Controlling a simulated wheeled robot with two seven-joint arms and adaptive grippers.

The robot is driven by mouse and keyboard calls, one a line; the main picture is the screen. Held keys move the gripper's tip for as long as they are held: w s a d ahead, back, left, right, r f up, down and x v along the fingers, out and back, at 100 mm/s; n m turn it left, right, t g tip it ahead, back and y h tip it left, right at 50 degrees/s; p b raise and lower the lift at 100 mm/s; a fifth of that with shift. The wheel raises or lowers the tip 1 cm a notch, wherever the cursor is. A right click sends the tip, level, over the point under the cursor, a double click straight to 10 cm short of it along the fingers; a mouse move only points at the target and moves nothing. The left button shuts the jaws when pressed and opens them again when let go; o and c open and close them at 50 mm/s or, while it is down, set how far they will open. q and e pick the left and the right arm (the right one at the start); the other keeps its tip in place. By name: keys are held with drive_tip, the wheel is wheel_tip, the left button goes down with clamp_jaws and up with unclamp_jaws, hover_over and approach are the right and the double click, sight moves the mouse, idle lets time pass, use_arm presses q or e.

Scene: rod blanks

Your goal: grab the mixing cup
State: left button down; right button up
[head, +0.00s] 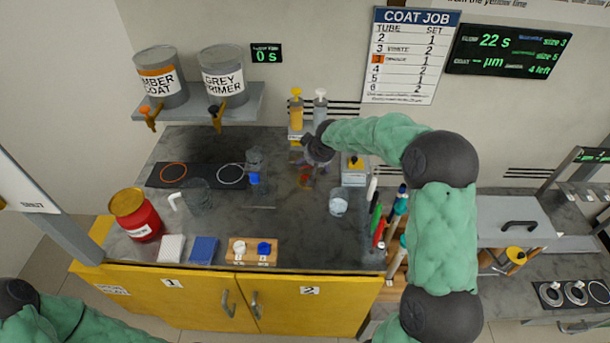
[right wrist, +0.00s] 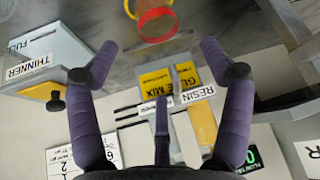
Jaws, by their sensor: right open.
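A clear cup with red and yellow bands (right wrist: 155,22) shows at the top of the right wrist view, just beyond my open fingertips; it looks like the mixing cup. In the head view its red band (head: 305,178) shows on the grey counter, just below my right gripper (head: 312,160), which partly hides it.
Yellow and white dispensers (head: 296,112) stand behind the gripper, and a thinner box (head: 355,170) is to its right. A cup (head: 338,203) stands front right. Clear vessels (head: 255,165) and a red can (head: 137,215) are left.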

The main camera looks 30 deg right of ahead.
sight(308, 170)
drive_tip(key=shift+s+a+f+b+x, duration=0.15)
drive_tip(key=shift+b+x, duration=0.3)
drive_tip(key=shift+x, duration=0.9)
drive_tip(key=shift+s+b+x, duration=0.1)
drive_tip(key=shift+b+x, duration=0.4)
drive_tip(key=shift+x, duration=0.9)
drive_tip(key=shift+s+a+f+b+x, duration=0.15)
drive_tip(key=shift+b+x, duration=0.3)
drive_tip(key=shift+x, duration=0.9)
drive_tip(key=shift+r, duration=0.15)
drive_tip(key=c, duration=1.1)
drive_tip(key=shift+r, duration=0.1)
